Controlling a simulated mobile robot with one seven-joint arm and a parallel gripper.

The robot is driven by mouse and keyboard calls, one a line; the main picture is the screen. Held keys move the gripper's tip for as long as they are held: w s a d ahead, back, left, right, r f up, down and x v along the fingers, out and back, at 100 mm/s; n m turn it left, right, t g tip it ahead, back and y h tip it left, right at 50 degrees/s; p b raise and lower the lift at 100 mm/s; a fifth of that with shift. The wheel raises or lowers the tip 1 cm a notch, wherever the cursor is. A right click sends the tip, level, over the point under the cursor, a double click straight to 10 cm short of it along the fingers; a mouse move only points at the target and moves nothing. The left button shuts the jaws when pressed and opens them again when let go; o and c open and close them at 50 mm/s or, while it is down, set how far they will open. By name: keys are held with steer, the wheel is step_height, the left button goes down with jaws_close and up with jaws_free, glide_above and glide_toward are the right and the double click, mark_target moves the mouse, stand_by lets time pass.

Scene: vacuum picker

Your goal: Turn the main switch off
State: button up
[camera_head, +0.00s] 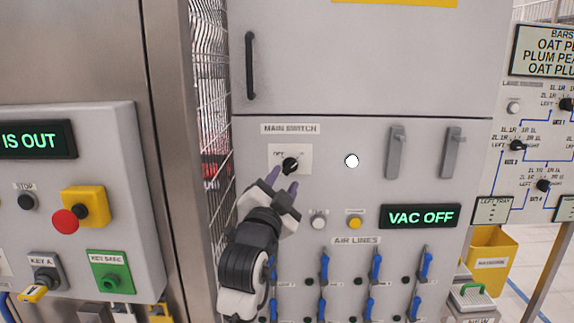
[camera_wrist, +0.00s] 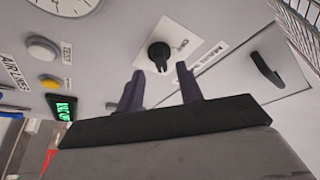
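The main switch (camera_head: 290,164) is a black rotary knob on a white plate, under a "MAIN SWITCH" label (camera_head: 290,129) on the grey cabinet. In the wrist view the knob (camera_wrist: 159,55) sits just beyond and between the fingertips. My gripper (camera_head: 283,182) is just below the knob in the head view, its two purple fingers apart with nothing between them. The fingers (camera_wrist: 160,76) look open in the wrist view, and a gap shows between them and the knob. The plate's lettering is partly hidden, and I cannot tell the knob's setting for sure.
A display (camera_head: 420,216) reads "VAC OFF". A white button (camera_head: 318,219) and a yellow button (camera_head: 354,222) lie right of my gripper. Blue air-line valves (camera_head: 375,264) stand below. A red emergency button (camera_head: 65,221) is on the left box. A wire fence (camera_head: 212,110) is close on the left.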

mark_target(289, 170)
steer(key=shift+p+x, duration=0.45)
steer(key=shift+x, duration=1.35)
jaws_close()
